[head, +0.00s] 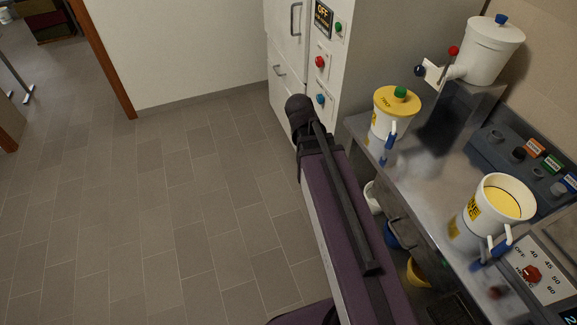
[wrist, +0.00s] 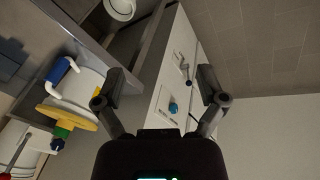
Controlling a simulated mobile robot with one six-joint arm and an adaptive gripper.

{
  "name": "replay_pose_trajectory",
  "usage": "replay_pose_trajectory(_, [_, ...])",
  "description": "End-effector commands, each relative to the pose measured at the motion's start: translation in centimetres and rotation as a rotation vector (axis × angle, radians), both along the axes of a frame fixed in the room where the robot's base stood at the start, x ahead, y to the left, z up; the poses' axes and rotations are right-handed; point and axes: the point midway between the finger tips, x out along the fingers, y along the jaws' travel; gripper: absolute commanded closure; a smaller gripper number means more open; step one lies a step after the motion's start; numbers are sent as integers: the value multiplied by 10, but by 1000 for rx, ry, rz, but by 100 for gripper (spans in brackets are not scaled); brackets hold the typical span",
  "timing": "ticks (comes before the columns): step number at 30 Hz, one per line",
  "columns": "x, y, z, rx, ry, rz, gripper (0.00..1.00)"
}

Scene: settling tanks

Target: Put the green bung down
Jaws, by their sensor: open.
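The green bung (head: 400,92) sits in the top of the yellow lid (head: 384,99) on a white pot (head: 380,124) with a blue handle, at the far left end of the steel bench. In the wrist view the bung (wrist: 62,133) shows at the lower left beside the yellow lid (wrist: 66,117); the pot's blue handle (wrist: 61,71) is above it. My gripper (wrist: 160,72) is open and empty, with the lid and bung off to the left of its fingers. The gripper's fingers are not clearly seen in the head view.
A white cabinet (head: 357,40) with coloured buttons stands behind. On the bench (head: 418,190) are a white tank (head: 490,52) with a blue bung (head: 501,19), a socket panel (head: 507,148) with coloured labels, and a jug (head: 487,212) of yellow liquid. The tiled floor at left is clear.

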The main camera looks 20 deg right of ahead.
Motion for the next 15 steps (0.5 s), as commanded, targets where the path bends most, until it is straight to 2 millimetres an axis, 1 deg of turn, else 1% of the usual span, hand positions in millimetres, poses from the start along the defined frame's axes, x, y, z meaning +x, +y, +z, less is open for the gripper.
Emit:
replay_pose_trajectory(1, [-14, 20, -3, 52, 34, 75, 9])
replay_pose_trajectory(3, [-26, 44, -6, 120, 76, 175, 9])
replay_pose_trajectory(6, [-40, 69, -8, 197, 118, 291, 9])
replay_pose_trajectory(10, [-50, 88, -9, 257, 145, 382, 9])
replay_pose_trajectory(15, [-53, 94, -9, 277, 152, 413, 9])
